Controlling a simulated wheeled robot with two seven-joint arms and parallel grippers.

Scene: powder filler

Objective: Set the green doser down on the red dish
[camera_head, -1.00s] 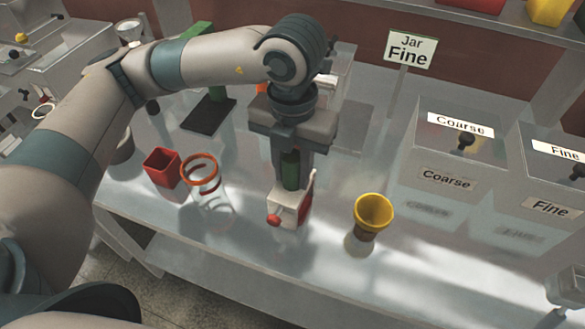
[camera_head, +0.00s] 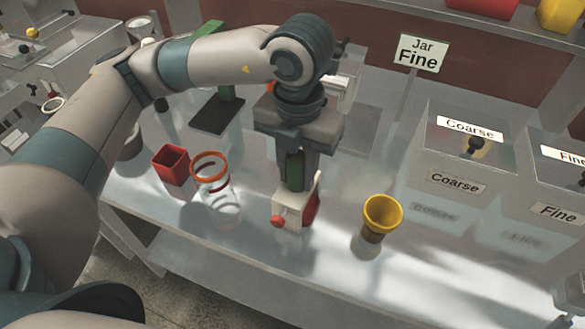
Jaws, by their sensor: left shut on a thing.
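My left gripper (camera_head: 297,163) points straight down and is shut on the green grip of the doser (camera_head: 294,206). The doser has a white body with a red knob in front and a red right side. It is upright, low over the counter or on it; I cannot tell whether it touches. The gripper hides its top. A small red square open container (camera_head: 171,166), the only red dish-like thing I see on the counter, stands well to the left of the doser.
A clear jar with an orange-red rim (camera_head: 211,171) stands between the red container and the doser. A yellow cup (camera_head: 382,217) stands to the right. The Coarse bin (camera_head: 455,185) and a Jar Fine sign (camera_head: 419,52) are further right. The front counter edge is clear.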

